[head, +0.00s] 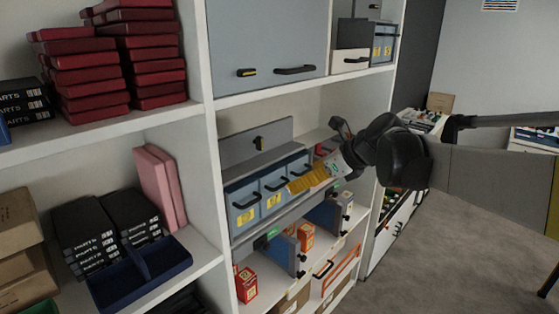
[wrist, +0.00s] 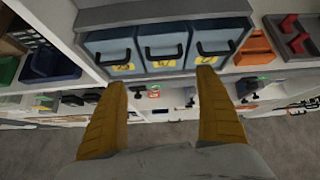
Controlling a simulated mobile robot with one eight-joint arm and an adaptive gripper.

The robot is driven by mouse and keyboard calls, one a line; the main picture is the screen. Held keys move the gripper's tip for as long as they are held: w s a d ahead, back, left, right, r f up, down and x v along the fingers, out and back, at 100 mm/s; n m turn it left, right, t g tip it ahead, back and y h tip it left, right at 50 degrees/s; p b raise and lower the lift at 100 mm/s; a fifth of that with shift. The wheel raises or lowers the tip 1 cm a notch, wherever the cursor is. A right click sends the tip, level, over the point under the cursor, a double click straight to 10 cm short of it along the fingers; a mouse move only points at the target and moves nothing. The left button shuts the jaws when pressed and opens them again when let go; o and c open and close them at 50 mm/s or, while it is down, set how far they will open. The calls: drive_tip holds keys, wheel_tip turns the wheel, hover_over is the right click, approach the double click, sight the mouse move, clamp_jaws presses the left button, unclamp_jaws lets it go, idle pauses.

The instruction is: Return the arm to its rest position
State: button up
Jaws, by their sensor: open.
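My gripper (head: 308,181) is held out in front of the shelf unit in the head view, at the height of a row of blue-grey drawers (head: 245,203). In the wrist view my gripper (wrist: 161,77) shows two yellow fingers spread wide apart with nothing between them. The drawers with black handles (wrist: 164,47) are beyond the fingertips. My arm (head: 480,180) reaches in from the right of the head view. In the head view the fingertips overlap the rightmost drawers, and I cannot tell the exact gap.
The white shelf unit (head: 208,150) fills the left and middle. Dark red boxes (head: 155,60) are stacked on its upper left shelf. A dark blue tray (head: 140,275) lies lower left. Small orange boxes (head: 305,237) stand below the drawers. Grey floor (head: 400,265) is open at lower right.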

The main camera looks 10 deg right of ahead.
drive_tip(key=s+f+n+h+b, duration=0.3)
drive_tip(key=s+f+n+b, duration=0.1)
drive_tip(key=s+f+n, duration=0.6)
drive_tip(key=s+f+n+h+b, duration=0.2)
drive_tip(key=s+f+n+b, duration=0.3)
drive_tip(key=s+f+n, duration=0.5)
drive_tip(key=s+a+n, duration=0.1)
drive_tip(key=s+n, duration=0.6)
drive_tip(key=shift+s+f+n+g+h, duration=0.2)
drive_tip(key=shift+f+n+g+h, duration=0.1)
drive_tip(key=shift+f+g+h, duration=0.1)
